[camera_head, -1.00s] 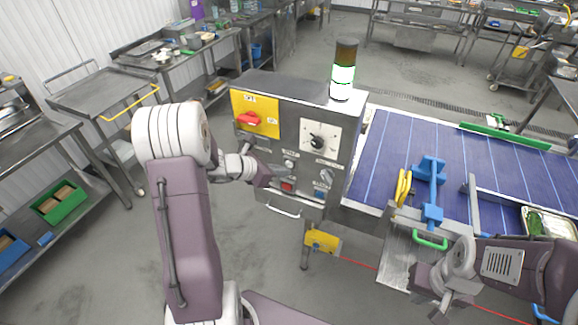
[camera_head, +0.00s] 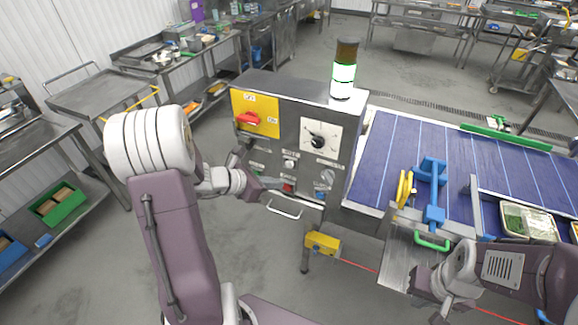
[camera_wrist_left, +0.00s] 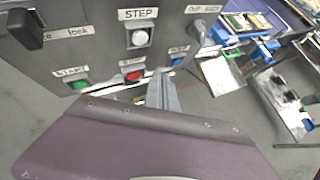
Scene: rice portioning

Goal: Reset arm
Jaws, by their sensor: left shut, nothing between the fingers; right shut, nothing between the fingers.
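My left gripper (camera_head: 277,190) is shut and empty in front of the lower part of the control box (camera_head: 268,150). In the left wrist view its fingers (camera_wrist_left: 163,95) point at the panel, just below the red button (camera_wrist_left: 133,76) and between the green start button (camera_wrist_left: 80,84) and the blue button (camera_wrist_left: 177,61). I cannot tell whether it touches the panel. The white STEP button (camera_wrist_left: 140,38) is above. My right gripper (camera_head: 440,310) is shut and empty at the lower right, beside the steel plate below the conveyor.
A blue conveyor (camera_head: 400,150) stands at the right, with a tray of green food (camera_head: 528,222) on it. A lit signal lamp (camera_head: 343,75) tops the box. A yellow device (camera_head: 322,243) hangs below. Steel tables (camera_head: 100,95) stand at the left; the floor between is clear.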

